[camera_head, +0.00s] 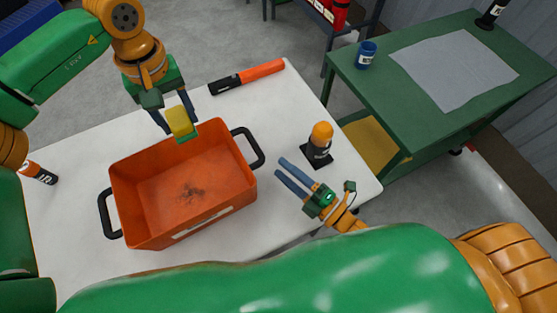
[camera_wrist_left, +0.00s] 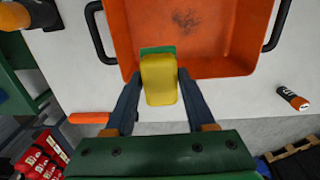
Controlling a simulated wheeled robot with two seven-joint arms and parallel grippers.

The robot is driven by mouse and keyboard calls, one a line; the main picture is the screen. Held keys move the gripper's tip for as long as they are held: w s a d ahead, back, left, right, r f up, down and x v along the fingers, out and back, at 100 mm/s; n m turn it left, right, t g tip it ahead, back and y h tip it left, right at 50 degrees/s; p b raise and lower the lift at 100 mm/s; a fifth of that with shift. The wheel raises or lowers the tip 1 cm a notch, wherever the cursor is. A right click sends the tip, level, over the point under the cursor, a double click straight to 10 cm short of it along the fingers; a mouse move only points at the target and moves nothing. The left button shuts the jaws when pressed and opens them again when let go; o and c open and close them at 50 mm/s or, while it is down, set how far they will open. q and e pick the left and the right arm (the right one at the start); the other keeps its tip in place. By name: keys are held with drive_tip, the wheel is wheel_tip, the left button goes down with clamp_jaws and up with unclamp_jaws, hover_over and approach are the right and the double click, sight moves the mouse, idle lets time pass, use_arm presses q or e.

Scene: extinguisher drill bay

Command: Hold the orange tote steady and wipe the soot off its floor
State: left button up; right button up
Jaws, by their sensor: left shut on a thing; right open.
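The orange tote (camera_head: 135,226) stands open on the white table, with black handles at two opposite ends. A dark soot patch (camera_head: 190,191) lies on the middle of its floor; it also shows in the left wrist view (camera_wrist_left: 213,33). My left gripper (camera_head: 178,116) is shut on a yellow sponge (camera_head: 180,122) with a green face, above the tote's far wall. The sponge shows between the fingers in the left wrist view (camera_wrist_left: 160,82). My right gripper (camera_head: 280,168) is open and empty, to the right of the tote, apart from its right handle (camera_head: 256,150).
On the white table (camera_head: 80,155) are an orange and black tool (camera_head: 248,77) behind the tote, an orange-topped black object (camera_head: 320,141) at right, and an orange-black cylinder (camera_head: 40,173) at left. A green bench (camera_head: 375,85) with a grey sheet (camera_head: 455,70) and blue cup (camera_head: 365,55) stands beyond.

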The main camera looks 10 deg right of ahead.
sight(254, 144)
drive_tip(key=x, duration=1)
drive_tip(key=shift+w+a+r, duration=0.1)
drive_tip(key=shift+w+a, duration=0.1)
drive_tip(key=shift+w, duration=0.15)
clamp_jaws()
idle(0.7)
